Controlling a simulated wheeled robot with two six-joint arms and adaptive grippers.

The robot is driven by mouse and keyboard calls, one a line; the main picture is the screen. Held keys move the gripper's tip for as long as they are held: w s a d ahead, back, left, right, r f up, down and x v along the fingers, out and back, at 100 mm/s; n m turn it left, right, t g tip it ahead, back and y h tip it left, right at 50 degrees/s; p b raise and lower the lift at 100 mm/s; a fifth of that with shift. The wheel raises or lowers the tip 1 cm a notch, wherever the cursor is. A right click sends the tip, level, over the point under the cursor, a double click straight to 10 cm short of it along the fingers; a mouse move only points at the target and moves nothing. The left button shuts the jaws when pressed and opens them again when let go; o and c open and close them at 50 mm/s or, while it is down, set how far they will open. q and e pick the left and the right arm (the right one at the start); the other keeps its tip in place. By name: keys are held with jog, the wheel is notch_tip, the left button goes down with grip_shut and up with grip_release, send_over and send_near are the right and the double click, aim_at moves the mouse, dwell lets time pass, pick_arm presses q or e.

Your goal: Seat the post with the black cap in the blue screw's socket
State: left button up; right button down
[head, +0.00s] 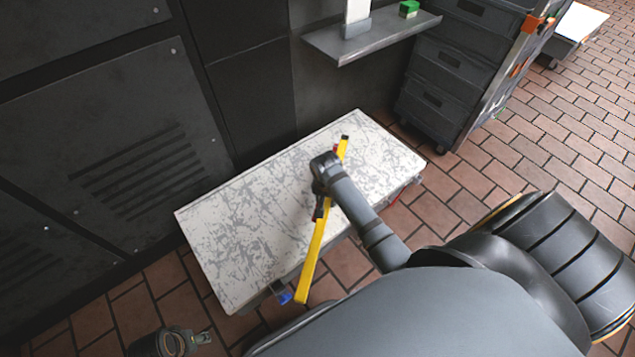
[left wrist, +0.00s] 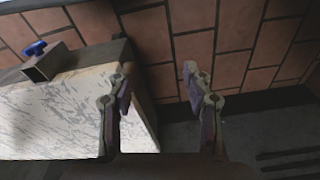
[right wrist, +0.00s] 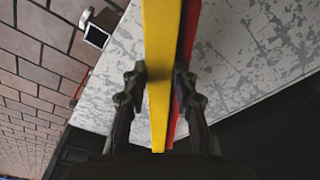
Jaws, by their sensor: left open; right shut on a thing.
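A long yellow post (head: 311,262) lies slanted across the front edge of the table, with a small dark tip at its far end. My right gripper (head: 321,207) is shut around its middle. In the right wrist view the post (right wrist: 160,30) shows a yellow face and a red face between the fingers. In the left wrist view the blue screw (left wrist: 35,48) sits on an open square metal socket (left wrist: 47,65), which looks empty. My left gripper (head: 205,338) is open and empty, low near that corner.
The scratched white table (head: 235,235) stands low by dark wall panels (head: 120,130). Another square socket (right wrist: 96,36) shows at its edge in the right wrist view. A grey shelf (head: 370,38) and a drawer cabinet (head: 455,75) are behind.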

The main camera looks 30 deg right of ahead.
pick_arm(q)
notch_tip(320, 180, down, 7)
jog(key=s+a+p, duration=0.1)
jog(key=a, duration=0.1)
jog(key=shift+s+f+p, duration=0.2)
jog(key=shift+s+p, duration=0.1)
jog(key=shift+p, duration=0.1)
pick_arm(e)
jog(key=s+r, duration=0.2)
jog(key=s, duration=0.3)
jog(key=shift+s+d+r, duration=0.3)
jog(key=shift+d+r, duration=0.05)
jog(key=shift+d, duration=0.1)
